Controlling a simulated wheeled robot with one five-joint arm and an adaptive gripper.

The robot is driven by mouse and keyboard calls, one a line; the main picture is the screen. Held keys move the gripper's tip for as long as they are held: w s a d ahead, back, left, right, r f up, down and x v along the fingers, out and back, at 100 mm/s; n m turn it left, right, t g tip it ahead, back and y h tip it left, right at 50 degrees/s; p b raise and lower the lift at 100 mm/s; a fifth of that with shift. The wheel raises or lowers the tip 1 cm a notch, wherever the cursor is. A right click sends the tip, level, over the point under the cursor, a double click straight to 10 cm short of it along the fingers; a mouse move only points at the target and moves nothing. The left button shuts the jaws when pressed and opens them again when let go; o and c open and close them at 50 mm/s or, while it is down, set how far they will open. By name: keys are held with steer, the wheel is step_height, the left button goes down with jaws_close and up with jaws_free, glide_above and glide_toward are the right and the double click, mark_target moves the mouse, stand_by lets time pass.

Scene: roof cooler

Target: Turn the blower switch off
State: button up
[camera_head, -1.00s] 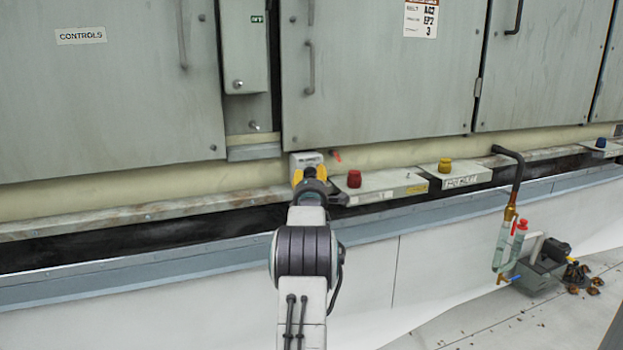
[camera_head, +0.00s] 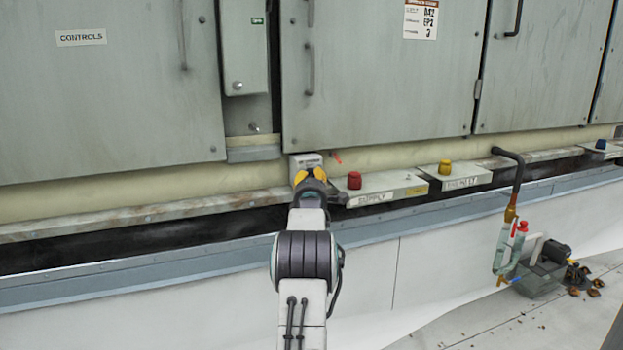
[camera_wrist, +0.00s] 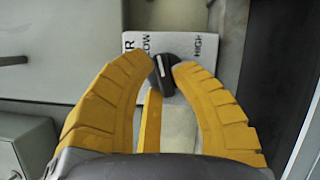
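The blower switch is a black knob (camera_wrist: 164,76) with a white pointer line on a pale box. The box's label plate (camera_wrist: 196,46) reads LOW and HIGH, with a larger word partly hidden that ends in R. The pointer slants up and slightly left, towards the LOW side. My gripper (camera_wrist: 163,66) has its yellow fingertips on either side of the knob, seemingly touching it. In the head view the switch box (camera_head: 305,160) sits on the ledge just beyond my gripper (camera_head: 311,172), which hides the knob.
A red knob on a SUPPLY box (camera_head: 354,180) and a yellow knob on another box (camera_head: 445,167) stand to the right. A CONTROLS panel (camera_head: 100,100) is at left. A bent pipe (camera_head: 518,170) and a pump (camera_head: 550,255) are at right. A small red-orange piece (camera_head: 337,157) is beside the switch box.

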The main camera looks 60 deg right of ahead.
jaws_close()
steer(key=shift+w+a+n+h, duration=0.1)
steer(key=shift+n+h, duration=0.2)
steer(key=shift+n, duration=0.4)
